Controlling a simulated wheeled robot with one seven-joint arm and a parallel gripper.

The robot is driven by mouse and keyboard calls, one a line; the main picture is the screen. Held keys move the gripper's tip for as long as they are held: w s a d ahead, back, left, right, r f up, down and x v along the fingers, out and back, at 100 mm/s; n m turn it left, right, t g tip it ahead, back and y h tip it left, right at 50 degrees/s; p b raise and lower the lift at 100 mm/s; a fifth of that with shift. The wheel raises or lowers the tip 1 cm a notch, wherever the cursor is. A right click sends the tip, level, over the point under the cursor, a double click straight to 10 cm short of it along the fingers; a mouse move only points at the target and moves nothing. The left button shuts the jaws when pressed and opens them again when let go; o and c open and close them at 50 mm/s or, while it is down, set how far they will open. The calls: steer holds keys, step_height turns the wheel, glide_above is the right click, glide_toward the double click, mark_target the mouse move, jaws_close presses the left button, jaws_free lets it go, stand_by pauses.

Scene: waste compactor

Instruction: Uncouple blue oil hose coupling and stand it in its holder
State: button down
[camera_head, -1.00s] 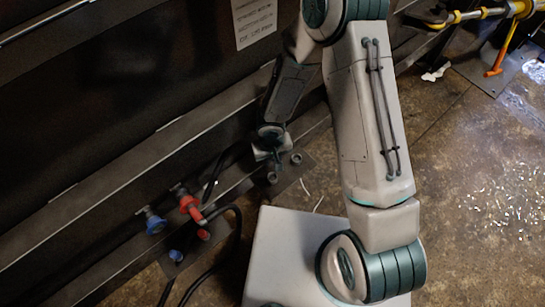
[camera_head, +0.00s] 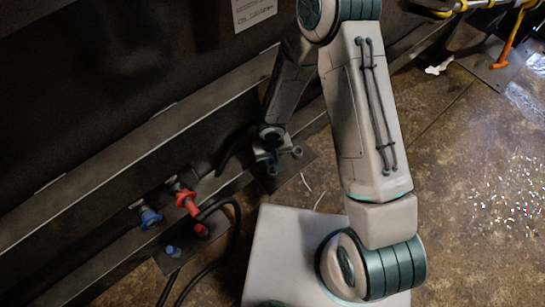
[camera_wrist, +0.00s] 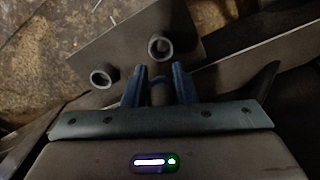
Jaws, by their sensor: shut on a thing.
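My gripper (camera_head: 268,156) is beside the floor-level plate with short grey tubes, below the dark machine wall. In the wrist view my gripper (camera_wrist: 158,88) has its blue-grey fingers closed on a dark round piece (camera_wrist: 158,96), most likely the blue oil hose coupling; its colour is hard to see. A dark hose (camera_head: 232,150) bends away left from the gripper. Two open grey holder tubes (camera_wrist: 159,47) (camera_wrist: 103,76) stand just ahead of the fingers, apart from the held piece. A blue fitting (camera_head: 150,217) on the machine has no hose on it.
A red coupling (camera_head: 187,202) with a black hose (camera_head: 236,215) sits right of the blue fitting. A small blue piece (camera_head: 172,252) stands on a lower plate. Open floor (camera_head: 460,200) lies to the right.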

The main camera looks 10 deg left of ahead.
steer(key=shift+r+p, duration=0.15)
steer(key=shift+p, duration=0.75)
steer(key=shift+r+g+h+p, duration=0.25)
steer(key=shift+g+p, duration=0.55)
steer(key=shift+p, duration=2.45)
